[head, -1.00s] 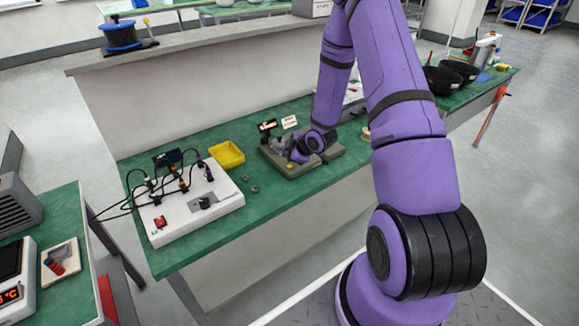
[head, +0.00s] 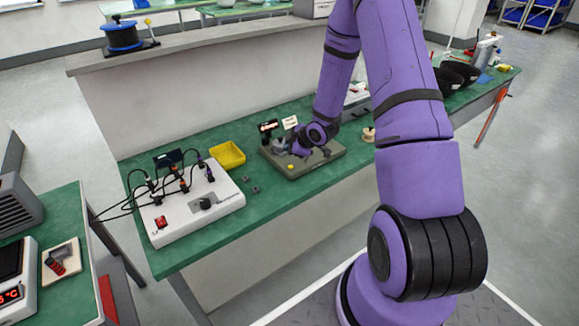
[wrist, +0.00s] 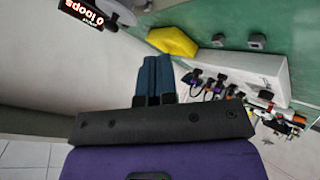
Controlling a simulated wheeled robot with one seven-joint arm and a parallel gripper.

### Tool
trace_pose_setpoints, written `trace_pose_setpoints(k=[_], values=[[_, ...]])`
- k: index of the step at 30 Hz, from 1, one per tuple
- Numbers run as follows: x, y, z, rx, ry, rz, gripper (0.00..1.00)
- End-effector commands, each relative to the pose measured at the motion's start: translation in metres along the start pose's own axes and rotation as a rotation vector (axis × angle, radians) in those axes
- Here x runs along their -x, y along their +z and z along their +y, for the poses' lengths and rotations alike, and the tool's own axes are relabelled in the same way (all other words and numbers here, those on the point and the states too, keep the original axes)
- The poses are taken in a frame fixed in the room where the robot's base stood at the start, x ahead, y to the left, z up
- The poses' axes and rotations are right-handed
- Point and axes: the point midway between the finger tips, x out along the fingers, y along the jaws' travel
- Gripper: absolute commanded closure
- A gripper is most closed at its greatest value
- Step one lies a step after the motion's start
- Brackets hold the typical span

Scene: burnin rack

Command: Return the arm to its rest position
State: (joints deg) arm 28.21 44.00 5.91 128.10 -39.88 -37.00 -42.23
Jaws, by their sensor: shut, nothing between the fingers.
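My purple arm rises from the lower right of the head view and bends down over the green workbench (head: 215,222). Its wrist end hangs above a grey-green fixture (head: 330,158) on the bench. My gripper (wrist: 154,60) shows in the wrist view as two blue fingers side by side, closed together with nothing held. In the head view the fingers are too small and partly hidden to make out clearly. A small yellow button (head: 291,167) is on the fixture's near side.
A white test box (head: 215,195) with several cabled plugs stands at the bench's left end. A yellow tray (head: 228,155) and small grey parts (head: 256,189) lie between. A small lit display (head: 269,126) stands behind the fixture. Black bowls (head: 460,72) sit at far right.

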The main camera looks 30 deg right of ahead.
Motion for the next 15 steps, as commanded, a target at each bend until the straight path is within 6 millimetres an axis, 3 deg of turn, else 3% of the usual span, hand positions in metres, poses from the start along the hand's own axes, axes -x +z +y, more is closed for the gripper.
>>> trace_pose_setpoints(k=[10, 15], values=[[0.003, -0.003, 0.003, -0.001, 0.002, -0.006, 1.0], [0.026, -0.022, 0.021, -0.02, 0.013, -0.059, 1.0]])
